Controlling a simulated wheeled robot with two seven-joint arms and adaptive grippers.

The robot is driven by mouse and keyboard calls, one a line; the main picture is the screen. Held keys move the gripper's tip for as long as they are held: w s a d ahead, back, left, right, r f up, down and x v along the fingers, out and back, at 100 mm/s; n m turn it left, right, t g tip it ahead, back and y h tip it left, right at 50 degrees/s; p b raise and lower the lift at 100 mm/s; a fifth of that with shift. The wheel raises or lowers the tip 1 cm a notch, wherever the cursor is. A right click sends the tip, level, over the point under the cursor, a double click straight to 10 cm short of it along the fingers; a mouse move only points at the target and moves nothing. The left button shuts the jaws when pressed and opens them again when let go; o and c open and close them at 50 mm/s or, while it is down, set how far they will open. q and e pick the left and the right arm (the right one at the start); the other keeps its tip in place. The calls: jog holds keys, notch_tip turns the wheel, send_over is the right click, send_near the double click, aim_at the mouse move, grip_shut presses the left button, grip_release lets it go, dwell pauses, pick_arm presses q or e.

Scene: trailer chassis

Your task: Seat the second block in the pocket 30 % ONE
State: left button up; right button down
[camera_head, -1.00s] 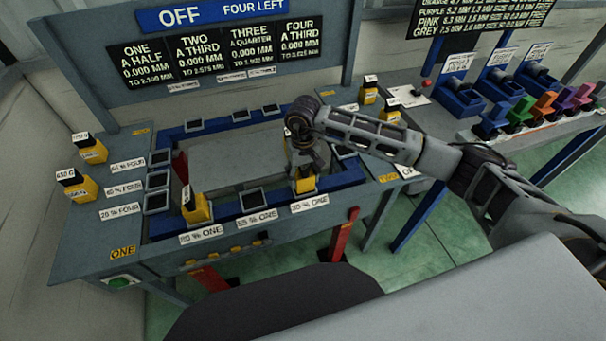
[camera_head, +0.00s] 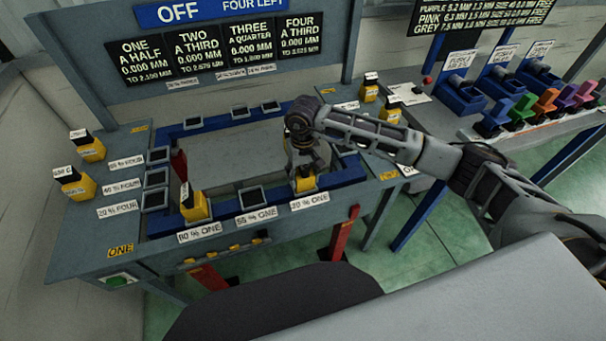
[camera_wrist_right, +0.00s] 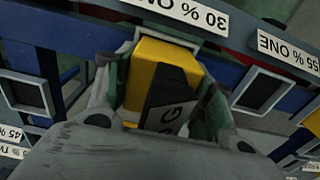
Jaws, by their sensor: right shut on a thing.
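My right gripper (camera_head: 304,172) is shut on a yellow block (camera_head: 305,184) with a black top, at the pocket beside the 30 % ONE label (camera_head: 310,201). In the right wrist view the fingers (camera_wrist_right: 165,95) grip both sides of the yellow block (camera_wrist_right: 160,75), its black lettered part towards the camera. The block's far end meets the pocket rim by the 30 % label (camera_wrist_right: 185,12); how deep it sits is hidden. Another yellow and black block (camera_head: 195,206) stands upright at the pocket by the 80 % ONE label (camera_head: 199,233). My left gripper is not in view.
The empty 55 % ONE pocket (camera_head: 251,196) lies between the two blocks. Two yellow blocks stand on the bench's left side (camera_head: 74,184), two more at the back right (camera_head: 369,90). A side table (camera_head: 470,125) holds blue bins and coloured pieces.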

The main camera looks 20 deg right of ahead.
jog(key=c, duration=0.5)
grip_release()
jog(key=shift+r, duration=0.1)
jog(key=shift+s+f, duration=0.1)
jog(key=shift+f, duration=0.1)
jog(key=shift+r, duration=6.15)
